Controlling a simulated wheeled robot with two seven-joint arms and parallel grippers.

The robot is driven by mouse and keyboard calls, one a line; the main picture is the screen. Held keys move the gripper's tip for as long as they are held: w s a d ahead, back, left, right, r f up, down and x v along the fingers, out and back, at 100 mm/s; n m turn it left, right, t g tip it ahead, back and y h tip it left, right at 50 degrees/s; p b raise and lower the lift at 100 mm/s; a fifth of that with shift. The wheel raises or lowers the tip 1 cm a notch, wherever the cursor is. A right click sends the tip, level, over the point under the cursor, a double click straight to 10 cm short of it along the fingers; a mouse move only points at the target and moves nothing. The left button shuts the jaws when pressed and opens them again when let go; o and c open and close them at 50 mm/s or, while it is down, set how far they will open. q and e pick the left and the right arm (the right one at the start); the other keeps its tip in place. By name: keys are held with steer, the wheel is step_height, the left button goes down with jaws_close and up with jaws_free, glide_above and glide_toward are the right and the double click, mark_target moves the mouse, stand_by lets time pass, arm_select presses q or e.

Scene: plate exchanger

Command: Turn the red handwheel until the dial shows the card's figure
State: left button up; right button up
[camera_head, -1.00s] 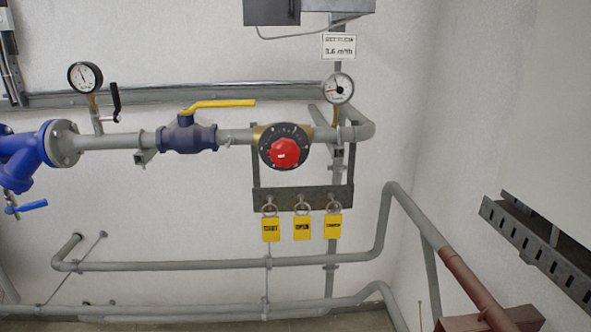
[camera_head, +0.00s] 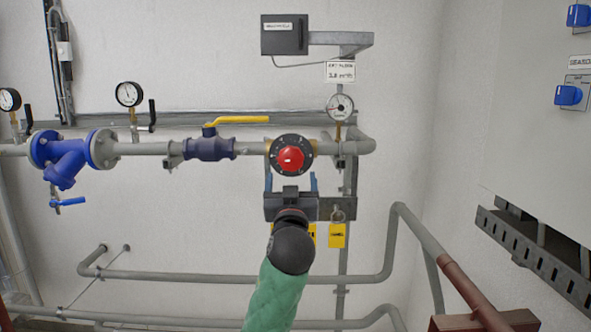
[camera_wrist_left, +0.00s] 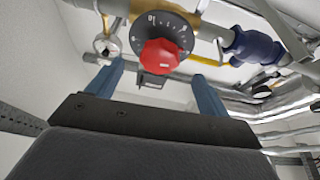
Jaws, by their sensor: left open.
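The red handwheel (camera_head: 291,159) sits at the centre of a black numbered ring on the grey pipe. It also shows in the left wrist view (camera_wrist_left: 160,56), beyond my finger tips. The round white dial (camera_head: 340,107) is on the pipe to its right; its reading is too small to tell. The white card (camera_head: 340,71) hangs above the dial, its figure blurred. My left gripper (camera_head: 291,183) is open and empty, just below the handwheel, with its two blue fingers apart. They also show in the left wrist view (camera_wrist_left: 158,85). My right gripper is out of view.
A blue valve with a yellow lever (camera_head: 240,120) is left of the handwheel. Yellow tags (camera_head: 337,235) hang below, partly hidden by my left arm. A grey box (camera_head: 284,35) is above. A cabinet (camera_head: 540,130) and a slotted tray (camera_head: 535,255) stand at right.

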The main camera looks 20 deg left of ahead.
mark_target(291, 163)
arm_select(q)
steer(key=x, duration=0.1)
steer(key=p+x, duration=0.1)
steer(key=x, duration=0.1)
steer(key=shift+r, duration=0.45)
steer(key=p+x, duration=0.1)
steer(key=x, duration=0.2)
steer(key=shift+w+a, duration=0.15)
steer(key=shift+w, duration=0.25)
steer(key=shift+w+a+r+p, duration=0.1)
steer(key=shift+w+p, duration=0.2)
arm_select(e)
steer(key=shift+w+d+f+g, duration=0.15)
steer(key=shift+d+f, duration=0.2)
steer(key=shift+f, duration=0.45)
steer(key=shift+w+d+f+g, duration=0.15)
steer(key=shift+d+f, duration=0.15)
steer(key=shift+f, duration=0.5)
arm_select(q)
steer(key=c, duration=1)
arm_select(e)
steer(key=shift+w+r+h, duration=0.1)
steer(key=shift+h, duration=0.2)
